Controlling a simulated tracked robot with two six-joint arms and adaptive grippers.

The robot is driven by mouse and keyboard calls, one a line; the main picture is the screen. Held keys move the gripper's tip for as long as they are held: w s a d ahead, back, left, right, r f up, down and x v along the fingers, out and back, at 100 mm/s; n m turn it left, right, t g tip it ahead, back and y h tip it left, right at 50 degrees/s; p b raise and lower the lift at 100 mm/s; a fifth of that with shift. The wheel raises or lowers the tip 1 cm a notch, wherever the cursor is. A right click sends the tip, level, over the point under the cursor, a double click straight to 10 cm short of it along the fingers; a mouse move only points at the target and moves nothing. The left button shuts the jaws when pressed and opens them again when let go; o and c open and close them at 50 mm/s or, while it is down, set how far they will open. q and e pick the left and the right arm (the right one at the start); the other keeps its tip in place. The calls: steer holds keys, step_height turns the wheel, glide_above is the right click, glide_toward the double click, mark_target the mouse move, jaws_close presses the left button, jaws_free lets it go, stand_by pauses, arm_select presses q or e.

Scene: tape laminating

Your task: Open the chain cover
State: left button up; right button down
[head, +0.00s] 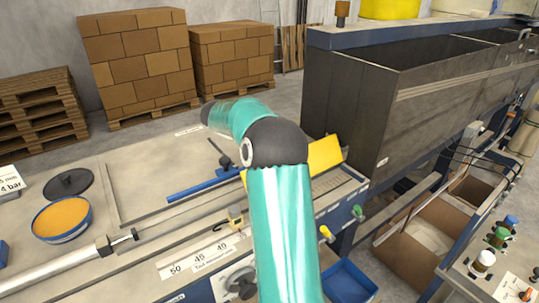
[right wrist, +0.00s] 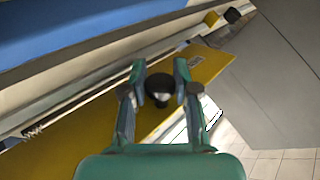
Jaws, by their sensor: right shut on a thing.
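The chain cover is a long yellow plate (head: 325,153) on the machine, partly hidden behind my right arm in the head view. Its visible end looks tilted. In the right wrist view the yellow plate (right wrist: 75,130) runs diagonally from lower left to upper right, with a round black knob (right wrist: 158,88) on it. My right gripper (right wrist: 159,76) has one finger on each side of the knob and is shut on it. In the head view my right gripper is hidden behind my arm. My left gripper is not in view.
A blue bar (head: 203,185) lies on the machine top left of my arm. An orange-filled bowl (head: 62,218) and a dark lid (head: 68,183) are at the left. A large grey metal housing (head: 375,110) stands at the right, near the cover. A blue bin (head: 348,282) is below.

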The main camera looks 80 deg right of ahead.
steer(key=shift+f, duration=0.1)
stand_by(0.4)
steer(key=c, duration=0.9)
jaws_free()
steer(key=shift+w, duration=0.2)
steer(key=shift+s, duration=0.15)
steer(key=v, duration=1.2)
steer(key=shift+d+f, duration=0.1)
steer(key=shift+f, duration=0.05)
